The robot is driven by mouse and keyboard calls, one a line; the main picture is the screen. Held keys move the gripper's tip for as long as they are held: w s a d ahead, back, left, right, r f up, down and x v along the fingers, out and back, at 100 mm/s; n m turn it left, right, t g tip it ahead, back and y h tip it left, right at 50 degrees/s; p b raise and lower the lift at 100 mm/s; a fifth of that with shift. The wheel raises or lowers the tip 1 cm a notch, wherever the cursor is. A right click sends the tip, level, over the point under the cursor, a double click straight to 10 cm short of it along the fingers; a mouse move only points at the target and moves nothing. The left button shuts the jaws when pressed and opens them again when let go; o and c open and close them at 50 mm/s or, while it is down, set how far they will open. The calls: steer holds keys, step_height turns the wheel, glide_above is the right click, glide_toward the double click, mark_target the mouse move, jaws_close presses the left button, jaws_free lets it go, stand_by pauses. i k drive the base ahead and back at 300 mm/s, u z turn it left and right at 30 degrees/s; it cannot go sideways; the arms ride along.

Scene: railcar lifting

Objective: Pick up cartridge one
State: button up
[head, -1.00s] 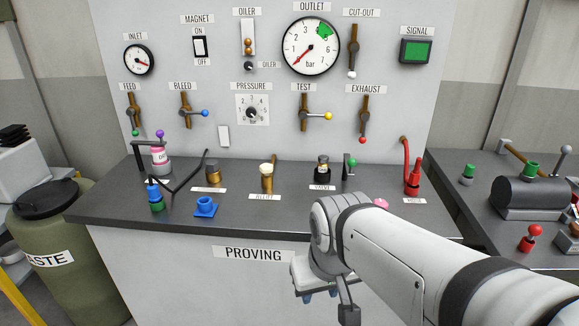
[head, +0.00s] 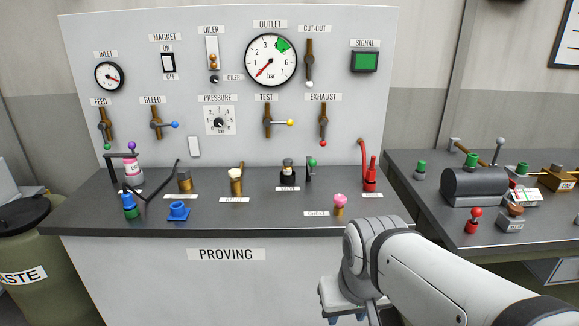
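No label that I can read says cartridge one, so I cannot tell which part it is. Small brass parts stand on the proving bench (head: 270,212): one with a dark cap (head: 184,181), one with a cream top (head: 236,182) and one with a pink top (head: 339,205). A black part with a pale top (head: 288,173) stands behind a label. My gripper (head: 346,319) points down in front of the bench at the bottom edge, apart from all of these. Its blue-tipped fingers are partly cut off, so its opening is unclear.
A panel of gauges and levers (head: 220,80) rises behind the bench. A blue fitting (head: 178,211) and a blue-green part (head: 129,206) are at left. A red part (head: 370,175) is at right. A second bench (head: 400,172) holds a dark cylinder (head: 474,187). A waste drum (head: 25,260) stands left.

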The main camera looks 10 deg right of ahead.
mark_target(287, 169)
steer(key=z, duration=0.15)
steer(key=i, duration=1)
steer(key=z, duration=0.05)
